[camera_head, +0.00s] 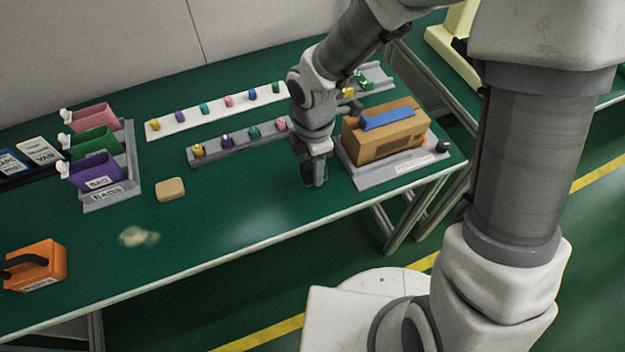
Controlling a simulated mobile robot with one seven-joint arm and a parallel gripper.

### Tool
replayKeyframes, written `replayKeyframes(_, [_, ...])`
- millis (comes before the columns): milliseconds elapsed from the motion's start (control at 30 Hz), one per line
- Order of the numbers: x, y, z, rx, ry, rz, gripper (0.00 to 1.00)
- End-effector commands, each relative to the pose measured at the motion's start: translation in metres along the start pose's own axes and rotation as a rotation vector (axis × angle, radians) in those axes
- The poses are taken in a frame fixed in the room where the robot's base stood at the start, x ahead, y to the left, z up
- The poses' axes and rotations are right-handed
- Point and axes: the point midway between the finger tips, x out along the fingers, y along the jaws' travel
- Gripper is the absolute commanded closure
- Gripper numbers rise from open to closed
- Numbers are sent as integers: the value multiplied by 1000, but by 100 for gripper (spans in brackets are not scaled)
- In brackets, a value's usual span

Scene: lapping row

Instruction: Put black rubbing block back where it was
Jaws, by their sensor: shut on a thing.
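My gripper (315,181) points down over the green table, just left of the tray with the brown box. It is shut on a small dark thing, which looks like the black rubbing block (307,173). The fingers hide most of it, and I cannot tell whether it touches the table. A grey rack (215,155) to its left holds a row of small coloured blocks and ends close to my gripper. Another small black piece (443,146) sits at the right end of the grey tray (375,180).
A brown box (372,150) with a blue top piece stands right of my gripper. A white strip (215,114) with coloured pieces lies behind. Coloured bins (95,170), a tan block (170,190), a crumpled cloth (138,237) and an orange box (36,266) are left. The front middle is clear.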

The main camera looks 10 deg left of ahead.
Motion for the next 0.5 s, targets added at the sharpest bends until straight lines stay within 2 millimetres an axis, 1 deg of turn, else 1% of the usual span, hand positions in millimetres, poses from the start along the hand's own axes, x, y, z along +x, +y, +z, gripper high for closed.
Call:
replayKeyframes(167, [15,0,-1,-2,0,0,100])
replayKeyframes(333, [40,0,-1,-1,0,-2,100])
replayKeyframes(400, [43,0,0,-1,0,1,100])
replayKeyframes(500, [41,1,0,0,0,3,100])
